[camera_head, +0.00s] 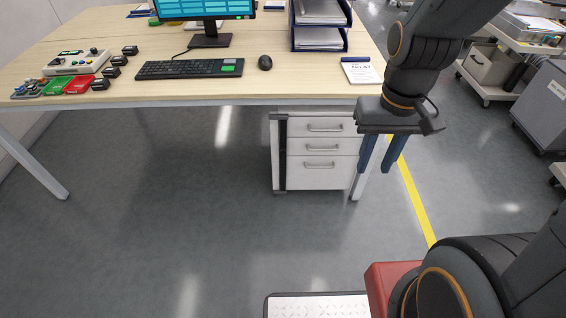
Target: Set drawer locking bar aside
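The drawer locking bar (280,155) is a dark upright bar along the left front edge of the white drawer unit (320,170) under the desk. It looks upright and against the unit's front; its fastening is too small to make out. My gripper (376,170) points down at the right of the drawer unit, by the desk's right end. Its two blue fingers are apart with nothing between them. The gripper is clear of the bar, well to its right.
The wooden desk (290,85) overhangs the drawer unit, with a leg to the unit's right. A keyboard (190,68), mouse (265,62) and notepad (361,73) lie on top. The grey floor (180,200) before the drawers is clear. Trolleys (485,70) stand at the right.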

